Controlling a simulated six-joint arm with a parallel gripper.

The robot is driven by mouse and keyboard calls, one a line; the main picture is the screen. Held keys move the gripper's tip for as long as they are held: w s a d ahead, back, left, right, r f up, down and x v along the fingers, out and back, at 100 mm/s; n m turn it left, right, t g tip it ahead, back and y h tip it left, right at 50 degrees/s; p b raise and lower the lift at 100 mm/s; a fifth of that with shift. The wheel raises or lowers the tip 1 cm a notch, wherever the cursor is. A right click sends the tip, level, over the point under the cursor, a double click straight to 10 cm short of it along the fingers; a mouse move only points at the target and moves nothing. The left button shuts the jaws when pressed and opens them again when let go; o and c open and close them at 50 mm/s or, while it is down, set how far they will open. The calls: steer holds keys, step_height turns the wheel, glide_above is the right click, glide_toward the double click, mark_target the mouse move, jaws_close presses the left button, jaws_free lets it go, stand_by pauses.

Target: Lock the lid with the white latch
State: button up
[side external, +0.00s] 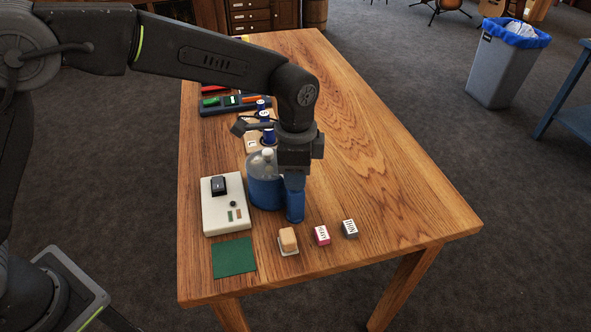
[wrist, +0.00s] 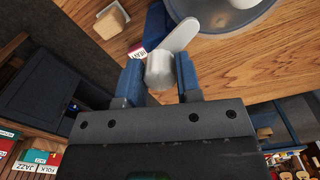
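A blue pot (side external: 265,192) with a clear lid and a white knob (side external: 267,153) stands on the wooden table. In the wrist view, the lid's grey rim (wrist: 205,12) and the knob (wrist: 243,3) are at the top right. The white latch shows as a flat white arm (wrist: 182,36) beside the rim, with a rounded white grip (wrist: 160,71). My gripper (side external: 295,218) points down just right of the pot. The side external view hides the latch.
A cream device (side external: 222,212) stands left of the pot, with a green cloth (side external: 234,258) in front. The table's right side is clear.

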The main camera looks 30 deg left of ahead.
steer(key=o, duration=0.4)
steer(key=shift+r, duration=0.1)
step_height(320, 180, up, 14)
steer(key=shift+f, duration=0.15)
stand_by(0.3)
steer(key=shift+w, duration=0.1)
